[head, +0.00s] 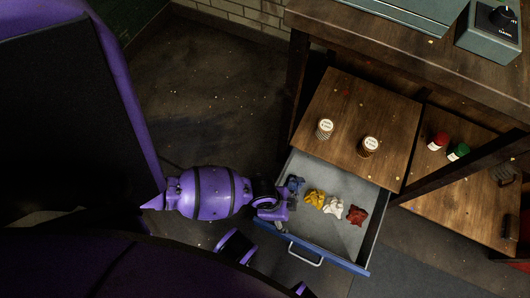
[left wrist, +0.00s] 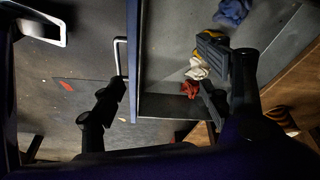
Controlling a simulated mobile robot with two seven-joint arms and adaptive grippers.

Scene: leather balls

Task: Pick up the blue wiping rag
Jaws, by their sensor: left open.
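The blue rag (head: 294,183) lies crumpled in the open drawer, near its left wall in the head view. My left gripper (head: 274,203) is just beside it, over the drawer's left edge, and partly covers that corner. In the left wrist view the blue rag (left wrist: 232,12) is at the top, beyond the fingers. The left gripper (left wrist: 163,82) is open and empty there, its fingers spread on either side of the drawer wall (left wrist: 135,60).
Yellow (head: 314,198), white (head: 333,206) and red (head: 356,215) rags lie in a row beside the blue one. The drawer handle (head: 305,254) sticks out in front. Two jars (head: 325,128) (head: 370,146) stand on the wooden shelf above. The drawer's front part is bare.

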